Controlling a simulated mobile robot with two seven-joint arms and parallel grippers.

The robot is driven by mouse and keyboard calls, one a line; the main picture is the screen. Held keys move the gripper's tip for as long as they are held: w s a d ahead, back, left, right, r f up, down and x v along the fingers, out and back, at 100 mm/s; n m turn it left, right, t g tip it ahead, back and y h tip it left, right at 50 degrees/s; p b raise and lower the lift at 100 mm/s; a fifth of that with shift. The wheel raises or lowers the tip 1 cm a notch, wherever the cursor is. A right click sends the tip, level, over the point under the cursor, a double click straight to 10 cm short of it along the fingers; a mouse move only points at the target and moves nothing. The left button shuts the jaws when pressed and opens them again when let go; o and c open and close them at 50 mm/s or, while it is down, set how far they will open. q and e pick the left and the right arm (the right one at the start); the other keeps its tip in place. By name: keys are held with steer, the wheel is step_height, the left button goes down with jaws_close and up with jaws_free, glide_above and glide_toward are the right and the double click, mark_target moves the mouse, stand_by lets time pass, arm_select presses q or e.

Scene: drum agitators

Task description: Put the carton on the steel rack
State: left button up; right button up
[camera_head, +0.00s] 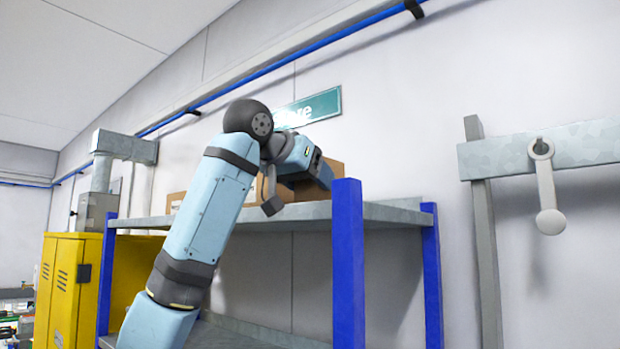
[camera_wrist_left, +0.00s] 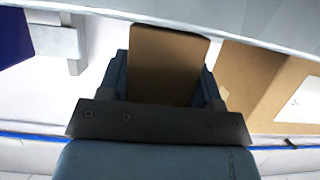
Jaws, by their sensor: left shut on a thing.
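The brown carton (camera_head: 309,191) is between the fingers of my left gripper (camera_head: 312,172) at the top shelf of the steel rack (camera_head: 385,213). In the left wrist view the carton (camera_wrist_left: 168,62) sits between both dark blue fingers, and the gripper is shut on it. The shelf surface (camera_wrist_left: 225,22) runs along the top of that view, close to the carton's end. I cannot tell whether the carton rests on the shelf. My left arm hides part of the shelf. My right gripper is not in view.
Another brown carton with a white label (camera_wrist_left: 265,82) stands beside the held one, partly hidden behind my arm in the head view. Blue posts (camera_head: 348,265) bound the rack. A yellow cabinet (camera_head: 70,285) is at left. The shelf's right end looks clear.

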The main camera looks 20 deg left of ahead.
arm_select(q)
steer(key=shift+w+f, duration=0.15)
steer(key=shift+w, duration=0.25)
steer(key=o, duration=0.6)
steer(key=shift+w+f, duration=0.1)
steer(key=shift+w, duration=0.15)
steer(key=o, duration=0.4)
steer(key=shift+s, duration=0.1)
steer(key=shift+o, duration=0.5)
steer(key=shift+s, duration=0.35)
steer(key=shift+s+r, duration=0.1)
steer(key=shift+r, duration=0.1)
steer(key=b+v, duration=0.4)
steer(key=v, duration=0.9)
steer(key=shift+s+r, duration=0.2)
steer(key=shift+s, duration=0.1)
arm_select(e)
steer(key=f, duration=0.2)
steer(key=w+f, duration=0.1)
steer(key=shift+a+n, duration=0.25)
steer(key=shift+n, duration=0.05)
